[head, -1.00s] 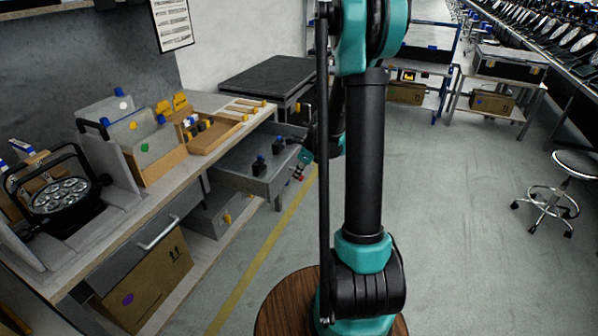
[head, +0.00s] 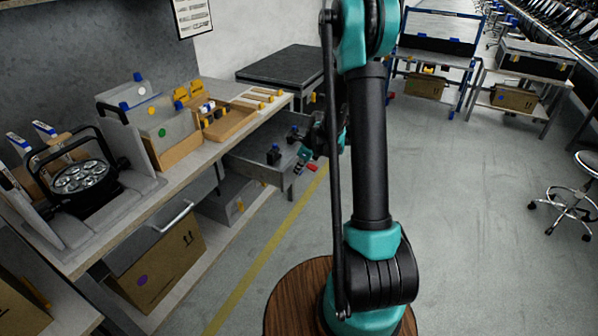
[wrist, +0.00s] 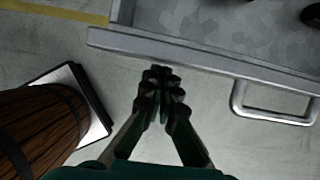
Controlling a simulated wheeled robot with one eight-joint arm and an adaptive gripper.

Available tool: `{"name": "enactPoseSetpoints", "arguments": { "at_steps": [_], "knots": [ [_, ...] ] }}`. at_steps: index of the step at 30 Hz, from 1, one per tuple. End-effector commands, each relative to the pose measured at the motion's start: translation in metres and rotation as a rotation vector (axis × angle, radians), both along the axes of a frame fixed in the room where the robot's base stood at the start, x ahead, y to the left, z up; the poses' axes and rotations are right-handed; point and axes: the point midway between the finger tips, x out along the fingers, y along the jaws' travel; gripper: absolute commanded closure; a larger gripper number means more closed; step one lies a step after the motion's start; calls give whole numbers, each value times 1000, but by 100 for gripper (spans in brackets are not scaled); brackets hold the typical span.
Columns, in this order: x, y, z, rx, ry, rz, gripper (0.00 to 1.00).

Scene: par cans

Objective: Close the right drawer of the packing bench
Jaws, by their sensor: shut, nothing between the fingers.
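The right drawer (head: 256,164) of the packing bench (head: 150,208) stands pulled out at the bench's far end in the head view. Small black items with blue tops stand inside it. In the wrist view the drawer front (wrist: 200,56) crosses the upper part, with its metal bar handle (wrist: 275,117) at right. My gripper (wrist: 160,72) is shut and empty, its tips just outside the drawer front, left of the handle. I cannot tell whether they touch it. In the head view my gripper (head: 306,164) is partly hidden behind my arm, beside the drawer's outer end.
The bench's near drawer (head: 150,241) looks shut. A cardboard box (head: 165,270) sits below it, and a lamp (head: 84,178) lies on the bench top. Carts (head: 435,55) and a stool (head: 572,205) stand at right.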

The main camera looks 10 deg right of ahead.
Motion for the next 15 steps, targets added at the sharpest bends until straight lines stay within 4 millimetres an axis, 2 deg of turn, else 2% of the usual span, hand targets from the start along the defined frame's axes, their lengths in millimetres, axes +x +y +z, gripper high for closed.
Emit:
{"name": "enactPoseSetpoints", "arguments": {
  "at_steps": [8, 15],
  "knots": [
    [5, 7, 0, 0, 0, 1, 100],
    [28, 40, 0, 0, -1, 4, 100]
  ]
}}
